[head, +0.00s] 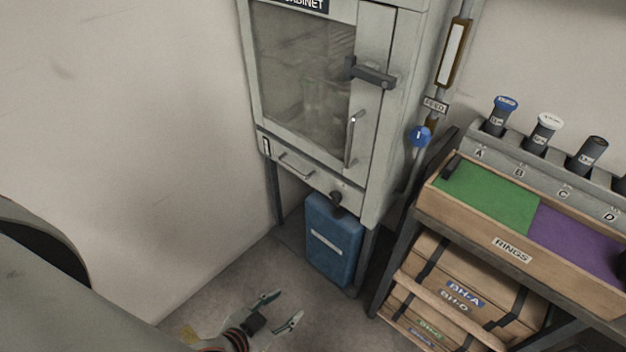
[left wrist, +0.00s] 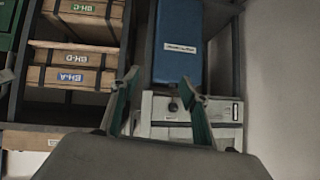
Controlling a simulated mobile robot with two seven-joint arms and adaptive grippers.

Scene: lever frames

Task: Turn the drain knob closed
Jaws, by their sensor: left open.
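The drain knob (head: 336,198) appears to be the small dark knob on the lower front panel of the grey cabinet (head: 381,150), right of the drawer handle, above a blue container. It also shows in the left wrist view (left wrist: 172,106), between my fingers in the picture. Its label and exact turn are too small to read. My left gripper (head: 281,308) is open and empty, low in front of the cabinet and apart from the knob. Its two spread fingers also show in the left wrist view (left wrist: 160,78). My right gripper is out of view.
The blue container (head: 335,243) stands under the cabinet. The cabinet door has a latch (head: 370,73) and a vertical handle (head: 352,138). A blue valve (head: 420,136) sits on the side pipe. A shelf with a rings tray (head: 512,249) and wooden boxes (head: 466,290) stands right. Floor in front is clear.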

